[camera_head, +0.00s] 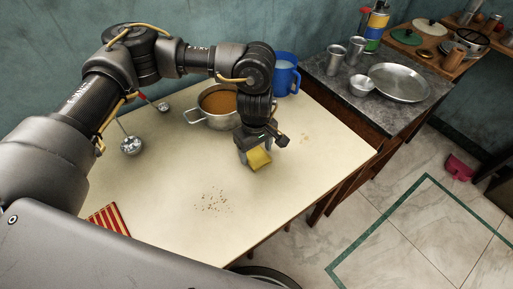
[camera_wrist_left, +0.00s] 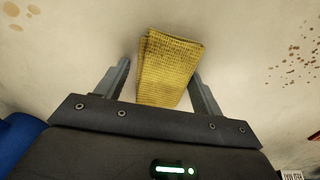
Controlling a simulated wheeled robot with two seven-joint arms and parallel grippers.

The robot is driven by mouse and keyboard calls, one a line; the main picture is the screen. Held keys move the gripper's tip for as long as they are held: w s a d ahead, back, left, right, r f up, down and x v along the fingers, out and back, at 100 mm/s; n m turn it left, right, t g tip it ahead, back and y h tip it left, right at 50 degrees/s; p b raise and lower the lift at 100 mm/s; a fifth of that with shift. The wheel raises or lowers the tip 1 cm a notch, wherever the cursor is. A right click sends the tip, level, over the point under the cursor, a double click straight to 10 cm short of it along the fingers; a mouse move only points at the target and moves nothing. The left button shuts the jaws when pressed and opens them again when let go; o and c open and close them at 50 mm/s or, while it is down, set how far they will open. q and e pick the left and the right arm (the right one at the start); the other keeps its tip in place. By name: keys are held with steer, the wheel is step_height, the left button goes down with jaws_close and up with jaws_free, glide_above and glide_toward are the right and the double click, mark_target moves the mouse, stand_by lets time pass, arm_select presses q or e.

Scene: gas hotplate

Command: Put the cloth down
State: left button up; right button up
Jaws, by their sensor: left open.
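The cloth (camera_head: 259,159) is a small folded yellow piece at my left gripper (camera_head: 262,150), over the cream tabletop. In the left wrist view the yellow cloth (camera_wrist_left: 168,70) lies between the two fingers of the left gripper (camera_wrist_left: 160,85). The fingers stand apart, with a narrow gap at the left finger; the right finger is close to the cloth's edge. The cloth appears to rest on the table surface. My right gripper does not show in either view.
Crumbs (camera_head: 213,201) and a red striped cloth (camera_head: 110,220) lie on the table (camera_head: 165,215). The grey counter (camera_head: 330,76) holds a steel pan (camera_head: 400,83).

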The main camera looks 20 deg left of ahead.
mark_target(255, 151)
arm_select(q)
steer(key=shift+s+a+r, duration=0.1)
steer(key=shift+s+r, duration=0.2)
steer(key=shift+r, duration=0.25)
step_height(255, 151, up, 11)
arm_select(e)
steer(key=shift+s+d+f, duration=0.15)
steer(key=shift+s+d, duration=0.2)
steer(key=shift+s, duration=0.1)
arm_select(q)
steer(key=shift+w+r, duration=0.1)
steer(key=shift+r, duration=0.05)
